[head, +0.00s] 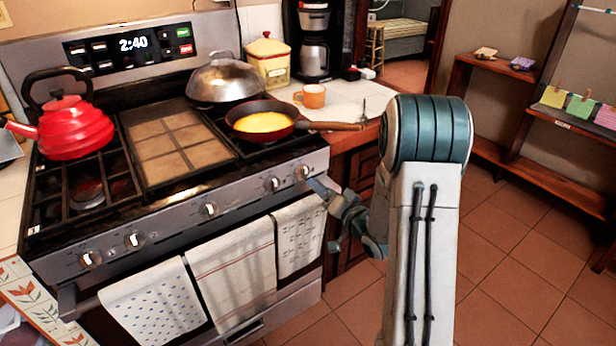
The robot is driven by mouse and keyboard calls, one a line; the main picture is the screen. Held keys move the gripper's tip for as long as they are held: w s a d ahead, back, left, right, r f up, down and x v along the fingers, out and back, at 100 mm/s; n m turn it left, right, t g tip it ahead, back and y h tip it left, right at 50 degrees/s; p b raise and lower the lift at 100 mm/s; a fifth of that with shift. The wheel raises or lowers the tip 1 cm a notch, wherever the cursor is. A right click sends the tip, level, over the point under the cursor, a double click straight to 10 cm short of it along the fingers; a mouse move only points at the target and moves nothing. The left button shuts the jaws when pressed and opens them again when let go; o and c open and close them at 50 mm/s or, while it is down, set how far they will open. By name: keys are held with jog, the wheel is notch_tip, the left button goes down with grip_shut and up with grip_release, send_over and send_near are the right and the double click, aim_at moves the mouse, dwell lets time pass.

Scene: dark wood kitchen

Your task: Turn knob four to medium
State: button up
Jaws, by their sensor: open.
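The stove's front panel (170,228) carries a row of several silver knobs. The fourth from the left (272,183) sits right of the middle knob (208,208). The rightmost knob (303,171) is at the panel's right end. No knob numbers or settings are legible. My gripper (323,212) is open, just off the stove's front right corner. It is below and right of the rightmost knob, and farther from the fourth. Its upper finger shows close to the panel's right end; whether it touches is unclear. My arm partly hides the gripper.
A pan with yellow food (262,122) has its handle pointing right over the counter. A red kettle (72,125) and a domed lid (222,80) stand on the stove. Towels (232,272) hang on the oven handle below the knobs. The tiled floor (520,265) at right is clear.

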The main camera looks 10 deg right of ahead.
aim_at(306, 176)
jog(key=x, duration=0.7)
jog(key=shift+w+a, duration=0.15)
jog(key=shift+w, duration=0.2)
jog(key=c, duration=1)
